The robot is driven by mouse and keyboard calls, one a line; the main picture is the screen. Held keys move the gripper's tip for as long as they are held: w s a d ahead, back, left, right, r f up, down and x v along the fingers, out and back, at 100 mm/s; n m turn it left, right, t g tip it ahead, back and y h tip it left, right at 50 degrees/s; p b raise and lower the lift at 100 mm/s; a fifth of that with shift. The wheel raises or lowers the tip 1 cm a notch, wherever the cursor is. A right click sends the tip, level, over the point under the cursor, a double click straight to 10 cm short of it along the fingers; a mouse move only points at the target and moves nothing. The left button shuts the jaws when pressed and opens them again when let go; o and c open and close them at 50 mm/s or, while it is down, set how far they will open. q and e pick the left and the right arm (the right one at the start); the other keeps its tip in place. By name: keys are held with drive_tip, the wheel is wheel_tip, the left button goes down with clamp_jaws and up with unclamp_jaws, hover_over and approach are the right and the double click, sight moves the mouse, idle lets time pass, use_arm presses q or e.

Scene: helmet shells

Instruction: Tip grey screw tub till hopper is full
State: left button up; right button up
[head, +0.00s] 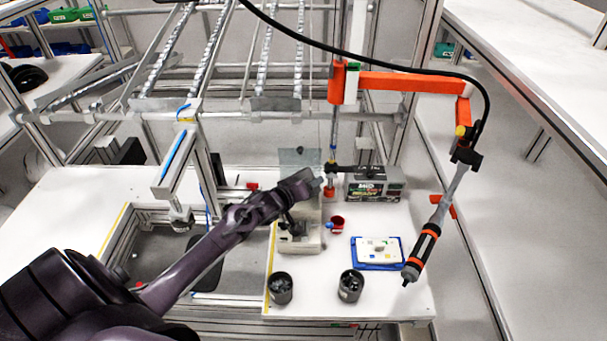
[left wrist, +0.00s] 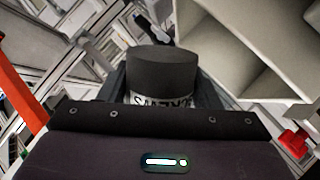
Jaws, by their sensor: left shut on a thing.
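My left gripper (head: 308,184) is above the bench at the back and shut on the grey screw tub. In the left wrist view the tub (left wrist: 163,68) is a dark grey cylinder between the fingers, with part of a white label showing. In the head view the gripper and wrist largely hide the tub, and its contents cannot be seen. The beige hopper unit (head: 300,243) stands below the gripper, with a clear panel (head: 300,158) rising behind. How full the hopper is cannot be seen. My right gripper is not in view.
Two dark tubs (head: 281,292) (head: 350,287) stand at the bench's front. A red cup (head: 337,223) sits right of the hopper, near a blue-edged tray (head: 362,264). A screwdriver (head: 425,245) hangs from an orange arm (head: 405,82). A labelled box (head: 374,186) stands behind.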

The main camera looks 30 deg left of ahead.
use_arm(q)
drive_tip(key=shift+d+n+h, duration=0.1)
drive_tip(key=shift+n+h, duration=0.3)
drive_tip(key=shift+n, duration=0.2)
drive_tip(key=shift+s+d+f+n+g+h+b, duration=0.1)
drive_tip(key=shift+d+f+n+g+h+b, duration=0.1)
drive_tip(key=shift+f+n+h+b, duration=0.25)
drive_tip(key=shift+d+f+n+g+h, duration=0.2)
drive_tip(key=shift+n+h, duration=0.15)
drive_tip(key=shift+n, duration=0.3)
drive_tip(key=shift+r+n+p, duration=0.3)
drive_tip(key=shift+r+p, duration=0.1)
drive_tip(key=shift+p, duration=0.25)
drive_tip(key=shift+h+p, duration=0.3)
drive_tip(key=shift+h, duration=0.1)
drive_tip(key=shift+d+f+n+h+p, duration=0.15)
drive_tip(key=shift+n+h+p, duration=0.15)
drive_tip(key=shift+n, duration=0.3)
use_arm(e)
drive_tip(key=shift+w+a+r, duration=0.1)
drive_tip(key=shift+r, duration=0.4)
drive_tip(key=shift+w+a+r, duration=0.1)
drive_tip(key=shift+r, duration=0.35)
